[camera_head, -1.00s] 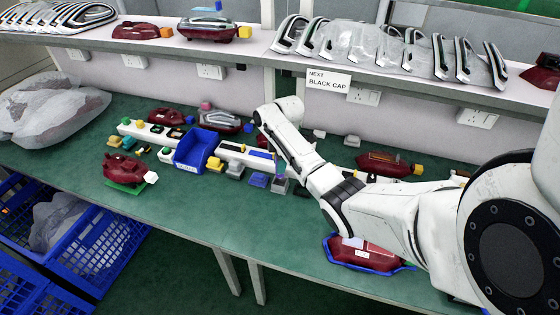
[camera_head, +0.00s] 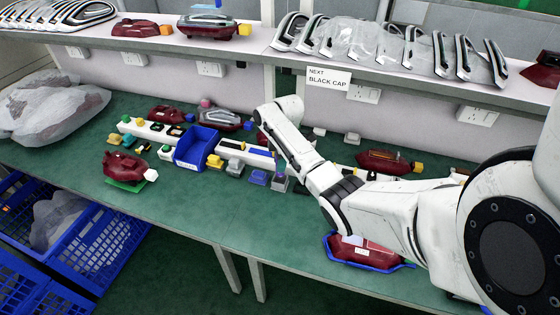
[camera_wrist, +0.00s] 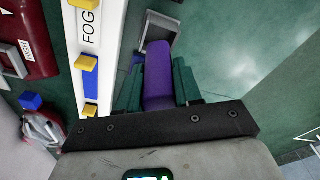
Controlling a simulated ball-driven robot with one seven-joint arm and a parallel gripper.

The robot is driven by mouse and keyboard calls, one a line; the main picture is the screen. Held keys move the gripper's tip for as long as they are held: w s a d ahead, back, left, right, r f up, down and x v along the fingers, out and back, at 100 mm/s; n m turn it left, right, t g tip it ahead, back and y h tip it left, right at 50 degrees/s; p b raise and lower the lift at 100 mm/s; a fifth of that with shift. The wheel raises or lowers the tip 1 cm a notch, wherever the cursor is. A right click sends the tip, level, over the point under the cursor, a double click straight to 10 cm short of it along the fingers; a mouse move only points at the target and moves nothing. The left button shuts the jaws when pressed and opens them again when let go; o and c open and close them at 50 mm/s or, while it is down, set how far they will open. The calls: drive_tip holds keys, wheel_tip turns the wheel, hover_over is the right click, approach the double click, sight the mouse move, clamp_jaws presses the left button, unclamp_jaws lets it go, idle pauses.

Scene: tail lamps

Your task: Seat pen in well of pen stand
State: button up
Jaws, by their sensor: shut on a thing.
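The pen (camera_wrist: 158,75) is a thick purple bar in the wrist view, held between the teal fingers of my gripper (camera_wrist: 159,85). My gripper is shut on it. The pen stand (camera_wrist: 176,25) is a grey, box-like piece with a dark opening, just beyond the pen's far end. The stand also shows in the head view (camera_head: 279,185), near the front of the white strip, below my wrist. I cannot tell whether the pen's tip is inside the well or only above it. In the head view my arm hides most of the gripper.
A white strip (camera_wrist: 93,45) marked FOG with yellow and blue pieces runs close left of my gripper. A red lamp in a blue tray (camera_head: 368,264) lies at right. The front-middle green bench is clear.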

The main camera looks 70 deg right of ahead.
drive_tip(key=shift+f, duration=0.1)
idle(0.3)
drive_tip(key=shift+f+b, duration=0.85)
drive_tip(key=shift+f, duration=0.55)
drive_tip(key=shift+f, duration=0.25)
idle(0.6)
drive_tip(key=shift+f+b, duration=0.5)
drive_tip(key=shift+f, duration=0.25)
drive_tip(key=o, duration=1.1)
drive_tip(key=shift+o, duration=0.2)
drive_tip(key=r, duration=0.7)
drive_tip(key=s+r, duration=0.1)
drive_tip(key=r, duration=0.2)
drive_tip(key=shift+d+r, duration=0.35)
